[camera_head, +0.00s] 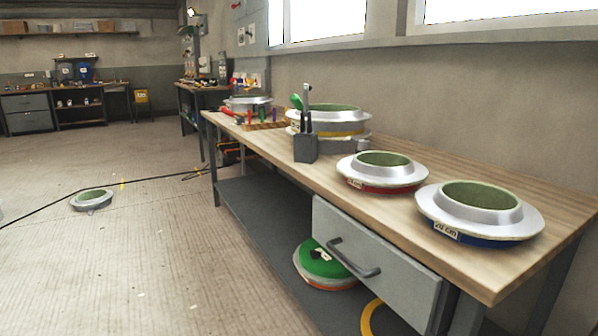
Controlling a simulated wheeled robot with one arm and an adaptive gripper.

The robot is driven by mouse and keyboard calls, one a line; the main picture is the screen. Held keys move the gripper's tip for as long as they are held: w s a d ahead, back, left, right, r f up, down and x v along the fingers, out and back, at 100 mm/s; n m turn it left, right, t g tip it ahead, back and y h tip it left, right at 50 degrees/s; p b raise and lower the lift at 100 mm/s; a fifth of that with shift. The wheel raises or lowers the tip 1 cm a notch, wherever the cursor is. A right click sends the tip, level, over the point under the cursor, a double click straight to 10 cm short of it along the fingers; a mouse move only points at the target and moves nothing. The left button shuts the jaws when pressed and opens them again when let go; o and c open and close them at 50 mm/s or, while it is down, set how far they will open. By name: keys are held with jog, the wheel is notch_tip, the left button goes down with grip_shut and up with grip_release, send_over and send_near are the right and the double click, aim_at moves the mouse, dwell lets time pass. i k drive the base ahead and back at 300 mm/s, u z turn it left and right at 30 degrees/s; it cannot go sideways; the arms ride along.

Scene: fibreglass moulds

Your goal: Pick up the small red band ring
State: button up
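The small red band ring (384,175) is a silver-grey flanged mould with a green inside and a red band under its flange. It sits flat on the wooden workbench (285,165), right of centre in the head view. A pale label is on its band at the front left. A larger ring with a blue band (480,217) stands to its right, nearer the bench's front corner, labelled "20 cm". My gripper is not in view.
A grey tool holder (305,148) with upright tools stands left of the red band ring. A large yellow band mould (343,122) stands behind it. Below are a drawer (375,265) and a green-topped mould (323,262). Another ring (92,200) and a black cable lie on the otherwise open floor.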

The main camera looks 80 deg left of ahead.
aim_at(376, 173)
jog(key=u, duration=2.55)
